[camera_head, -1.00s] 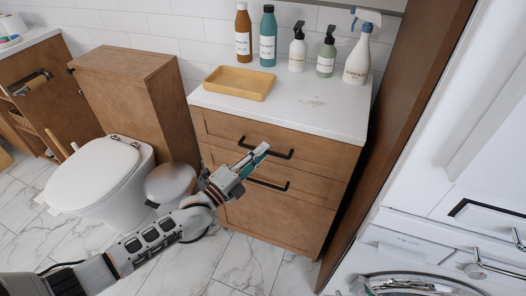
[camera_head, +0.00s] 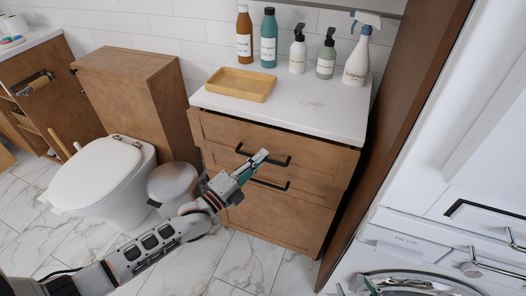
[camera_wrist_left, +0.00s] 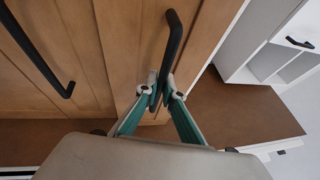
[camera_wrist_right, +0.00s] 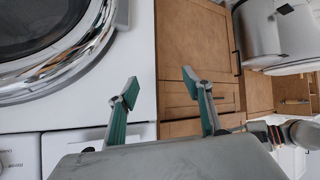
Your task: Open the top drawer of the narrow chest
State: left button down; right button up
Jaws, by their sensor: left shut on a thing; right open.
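The narrow chest (camera_head: 270,215) is brown wood with a white top and stands between the toilet and the washing machine. Its top drawer (camera_head: 222,130) stands slightly out from the body. The top drawer's black bar handle (camera_head: 282,161) also shows in the left wrist view (camera_wrist_left: 173,40). My left gripper (camera_head: 258,159) is shut on this handle; its teal fingers hide part of it. A second black handle (camera_head: 270,184) sits below on the lower front. My right gripper (camera_wrist_right: 160,88) is open and empty beside the washing machine; it is not in the head view.
A yellow tray (camera_head: 240,84) and several bottles stand on the chest top. A grey bin (camera_head: 173,183) and the toilet (camera_head: 100,180) stand left of the chest. The washing machine (camera_head: 400,262) is close on the right, with a brown panel (camera_head: 405,120) between.

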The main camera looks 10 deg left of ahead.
pick_arm(q)
jog(key=s+a+p, duration=0.2)
jog(key=s+p, duration=0.1)
jog(key=s, duration=0.8)
jog(key=s+a+p, duration=0.3)
jog(key=s, duration=0.8)
pick_arm(e)
notch_tip(320, 180, up, 6)
jog(key=shift+s+a, duration=0.15)
jog(key=shift+a, duration=0.25)
jog(key=shift+s+f, duration=0.1)
pick_arm(q)
jog(key=c, duration=2.4)
grip_release()
jog(key=shift+c, duration=0.2)
jog(key=v, duration=1.2)
jog(key=shift+w, duration=0.1)
